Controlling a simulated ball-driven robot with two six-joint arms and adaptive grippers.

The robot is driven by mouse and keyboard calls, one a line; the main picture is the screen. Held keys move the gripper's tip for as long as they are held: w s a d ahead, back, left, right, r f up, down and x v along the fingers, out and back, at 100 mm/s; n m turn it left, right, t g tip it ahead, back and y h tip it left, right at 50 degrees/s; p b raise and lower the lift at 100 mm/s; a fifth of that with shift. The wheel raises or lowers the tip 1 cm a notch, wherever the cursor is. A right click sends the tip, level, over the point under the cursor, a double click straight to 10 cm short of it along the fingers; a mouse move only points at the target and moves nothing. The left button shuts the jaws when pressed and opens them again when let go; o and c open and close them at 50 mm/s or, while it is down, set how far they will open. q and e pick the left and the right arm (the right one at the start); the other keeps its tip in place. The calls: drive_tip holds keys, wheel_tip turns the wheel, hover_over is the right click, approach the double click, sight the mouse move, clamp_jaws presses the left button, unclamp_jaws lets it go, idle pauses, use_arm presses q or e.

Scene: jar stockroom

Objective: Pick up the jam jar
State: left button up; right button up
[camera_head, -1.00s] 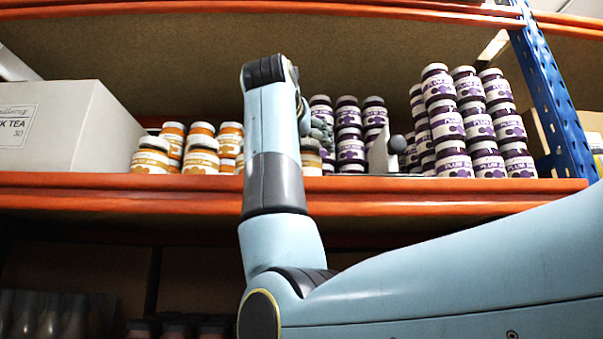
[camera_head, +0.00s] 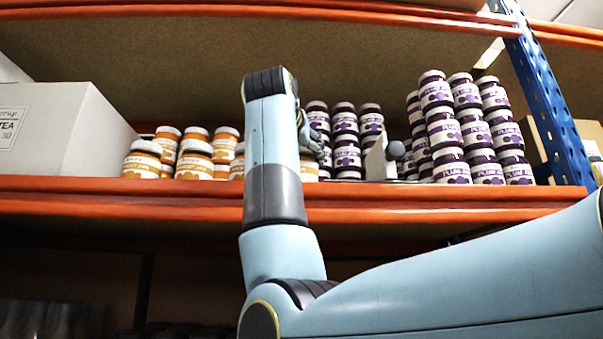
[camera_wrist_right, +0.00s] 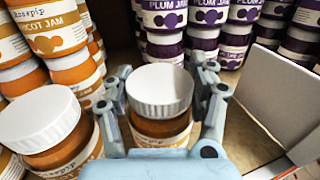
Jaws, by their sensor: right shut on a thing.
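My right gripper (camera_wrist_right: 160,88) is shut on an apricot jam jar with a white lid (camera_wrist_right: 160,90), one finger on each side of it. I cannot tell whether the jar is off the shelf. In the head view the right gripper (camera_head: 316,138) is partly hidden behind my arm, and only a little of the held jar (camera_head: 309,169) shows. Another white-lidded apricot jar (camera_wrist_right: 45,130) stands close to the left of it. More apricot jars (camera_head: 196,160) stand left of my arm. My left gripper is not in view.
Stacked plum jam jars (camera_head: 465,130) stand at the right by the blue upright (camera_head: 548,95); more plum jars (camera_head: 345,140) stand behind the gripper. A pale panel (camera_wrist_right: 270,95) stands close on the right. A large tea box (camera_head: 75,130) is at the left. The orange shelf edge (camera_head: 150,190) runs in front.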

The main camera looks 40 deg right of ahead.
clamp_jaws()
drive_tip(key=shift+w+r, duration=0.1)
drive_tip(key=shift+r, duration=0.55)
drive_tip(key=r, duration=0.1)
drive_tip(key=s+r, duration=0.1)
drive_tip(key=r, duration=0.1)
drive_tip(key=shift+d+r, duration=0.1)
drive_tip(key=shift+r, duration=0.1)
drive_tip(key=s+d+r+b, duration=0.1)
drive_tip(key=s+r+b, duration=0.1)
drive_tip(key=s+r, duration=0.4)
drive_tip(key=s, duration=0.4)
drive_tip(key=shift+s+d+r, duration=0.15)
drive_tip(key=shift+s+d, duration=0.2)
drive_tip(key=shift+d, duration=0.05)
drive_tip(key=shift+r, duration=0.1)
